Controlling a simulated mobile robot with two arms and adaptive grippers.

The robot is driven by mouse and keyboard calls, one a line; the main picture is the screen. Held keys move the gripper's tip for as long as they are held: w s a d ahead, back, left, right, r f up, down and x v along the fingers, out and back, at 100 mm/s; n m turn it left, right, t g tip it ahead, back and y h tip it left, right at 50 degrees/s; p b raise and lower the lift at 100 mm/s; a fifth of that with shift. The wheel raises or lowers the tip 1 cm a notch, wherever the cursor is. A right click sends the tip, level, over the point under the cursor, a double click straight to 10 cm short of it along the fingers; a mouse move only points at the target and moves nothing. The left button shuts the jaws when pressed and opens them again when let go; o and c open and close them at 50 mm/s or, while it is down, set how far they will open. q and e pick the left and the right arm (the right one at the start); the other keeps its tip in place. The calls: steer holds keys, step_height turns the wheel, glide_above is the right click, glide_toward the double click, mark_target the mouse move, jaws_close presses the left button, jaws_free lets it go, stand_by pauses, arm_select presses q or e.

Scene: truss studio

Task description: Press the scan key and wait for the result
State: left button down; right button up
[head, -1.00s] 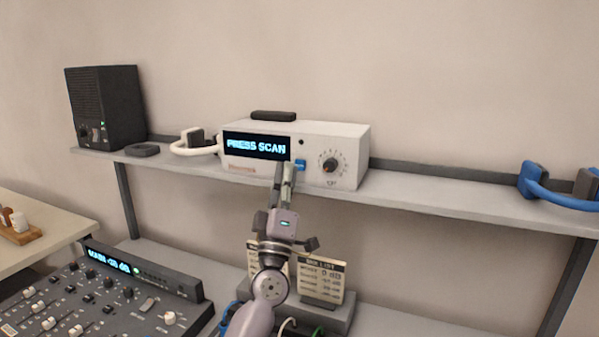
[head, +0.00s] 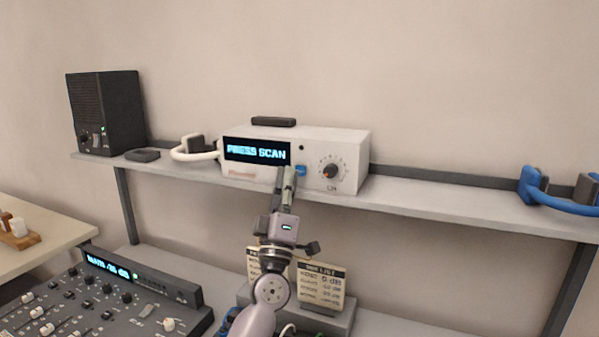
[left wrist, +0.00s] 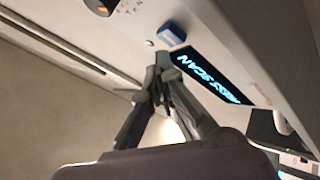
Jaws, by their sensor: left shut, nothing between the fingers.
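The white scanner box (head: 345,150) stands on the shelf, and its display (head: 256,150) reads "PRESS SCAN". The blue scan key (head: 300,170) is on its front, right of the display; it also shows in the left wrist view (left wrist: 173,34). My left gripper (head: 286,172) is shut and empty, its fingertips in front of the box just left of and below the key in the head view. In the left wrist view the fingertips (left wrist: 158,72) appear apart from the key. My right gripper is not in view.
The shelf (head: 430,203) also bears a black speaker (head: 106,112), white headphones (head: 195,150) and blue headphones (head: 555,195). Below are a mixer (head: 95,300) and printed cards (head: 320,285). The wall above the box is clear.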

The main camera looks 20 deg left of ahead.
arm_select(q)
steer(key=shift+w, duration=0.1)
stand_by(0.5)
steer(key=shift+w, duration=0.35)
steer(key=shift+w, duration=0.3)
stand_by(0.6)
stand_by(0.3)
steer(key=shift+s, duration=0.8)
steer(key=shift+p, duration=0.4)
steer(key=s+p, duration=0.2)
steer(key=s, duration=0.3)
steer(key=shift+d, duration=0.15)
